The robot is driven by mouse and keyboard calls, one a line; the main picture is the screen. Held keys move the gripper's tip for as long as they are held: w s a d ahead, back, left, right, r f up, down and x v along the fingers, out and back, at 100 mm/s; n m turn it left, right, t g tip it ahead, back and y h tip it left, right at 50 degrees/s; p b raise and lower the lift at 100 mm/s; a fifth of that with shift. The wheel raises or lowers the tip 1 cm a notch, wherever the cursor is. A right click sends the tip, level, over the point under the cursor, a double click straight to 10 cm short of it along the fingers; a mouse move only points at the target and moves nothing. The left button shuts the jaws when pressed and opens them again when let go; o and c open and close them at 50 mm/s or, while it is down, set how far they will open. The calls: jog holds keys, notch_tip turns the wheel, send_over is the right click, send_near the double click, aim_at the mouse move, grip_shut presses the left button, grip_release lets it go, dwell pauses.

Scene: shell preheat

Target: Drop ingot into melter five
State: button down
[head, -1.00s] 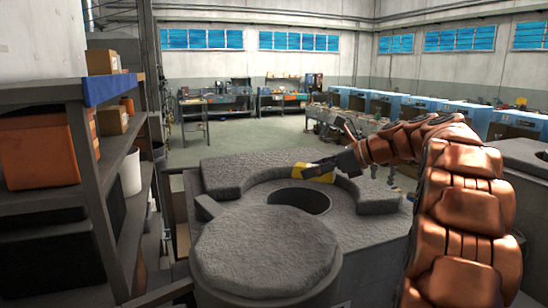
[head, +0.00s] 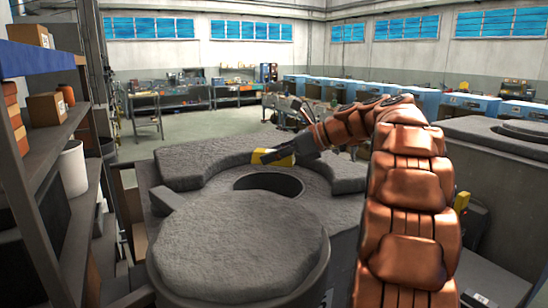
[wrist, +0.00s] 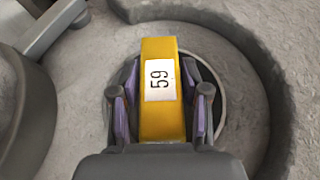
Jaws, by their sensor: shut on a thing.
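A yellow ingot (head: 270,156) is held in my gripper (head: 279,154) above the far rim of the melter's dark round opening (head: 268,183). In the wrist view the ingot (wrist: 163,105) carries a white label reading 59, and both fingers of my gripper (wrist: 160,112) close on its sides. Below it in that view lies the melter opening (wrist: 218,105), partly hidden by the ingot and fingers. The grey melter (head: 160,172) has a rough stone-like top with a raised curved rim. Its thick round lid (head: 238,240) is swung to the near side. No melter number is readable.
A shelf unit (head: 60,140) with boxes and a white bucket (head: 73,167) stands close on the left. Another grey melter (head: 490,140) stands at the right. Workbenches (head: 240,92) and blue machines (head: 425,102) line the back. Open floor lies behind the melter.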

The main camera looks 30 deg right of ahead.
jog(key=shift+f+b, duration=1.2)
jog(key=shift+b, duration=0.2)
jog(key=shift+c, duration=2.4)
grip_release()
jog(key=v, duration=1.2)
jog(key=shift+f, duration=0.1)
jog(key=shift+s+d, duration=0.1)
jog(key=shift+d, duration=0.05)
